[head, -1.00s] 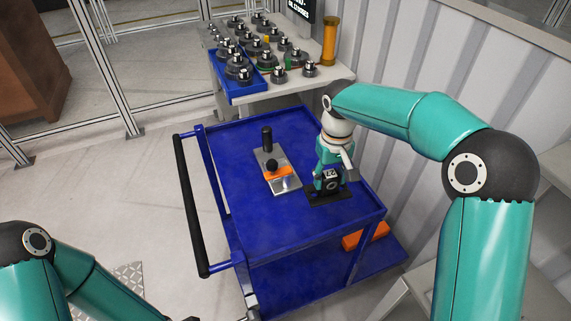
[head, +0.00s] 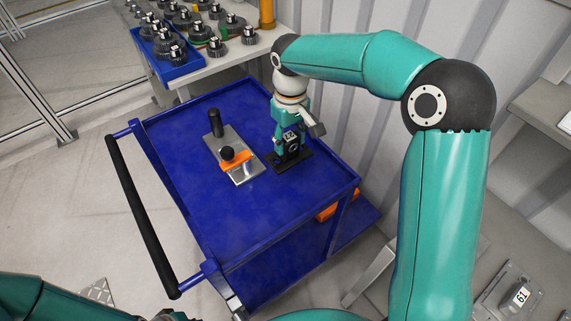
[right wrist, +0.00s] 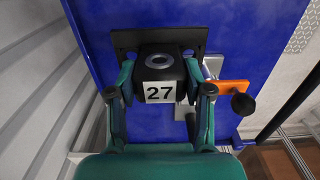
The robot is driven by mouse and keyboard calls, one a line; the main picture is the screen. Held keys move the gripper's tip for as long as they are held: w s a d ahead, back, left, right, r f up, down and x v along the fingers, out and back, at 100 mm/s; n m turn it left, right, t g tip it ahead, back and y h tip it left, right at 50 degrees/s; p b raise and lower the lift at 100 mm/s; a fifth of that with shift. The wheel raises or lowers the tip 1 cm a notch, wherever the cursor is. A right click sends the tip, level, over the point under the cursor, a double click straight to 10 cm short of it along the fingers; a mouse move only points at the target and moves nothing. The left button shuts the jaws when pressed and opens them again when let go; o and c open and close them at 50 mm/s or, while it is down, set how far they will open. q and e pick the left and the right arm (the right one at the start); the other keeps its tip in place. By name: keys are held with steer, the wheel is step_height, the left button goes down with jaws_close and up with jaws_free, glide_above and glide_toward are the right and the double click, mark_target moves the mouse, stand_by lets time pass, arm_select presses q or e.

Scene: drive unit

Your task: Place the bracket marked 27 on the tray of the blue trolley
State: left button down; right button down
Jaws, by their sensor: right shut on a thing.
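The bracket marked 27 (head: 300,159) is black with a flat base plate and a white number label. It shows upright at the right side of the blue trolley's tray (head: 265,205), its base at or very close to the tray surface. I cannot tell whether any gap is left. My right gripper (head: 290,138) is shut on the bracket's upper block. In the right wrist view, its fingers hold the bracket (right wrist: 158,92) from both sides, with the label 27 facing the camera. My left arm shows at the lower left, but its gripper is out of view.
A metal plate fixture (head: 243,173) with an orange clamp and black knobs lies on the tray, left of the bracket. Behind stands a table with a blue bin (head: 170,73) and several gears. The tray's front is clear.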

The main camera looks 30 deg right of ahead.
step_height(320, 180, down, 10)
steer(key=shift+r+p, duration=0.1)
steer(key=shift+p, duration=0.35)
steer(key=shift+c, duration=2.3)
jaws_free()
step_height(320, 180, up, 12)
steer(key=shift+b, duration=0.5)
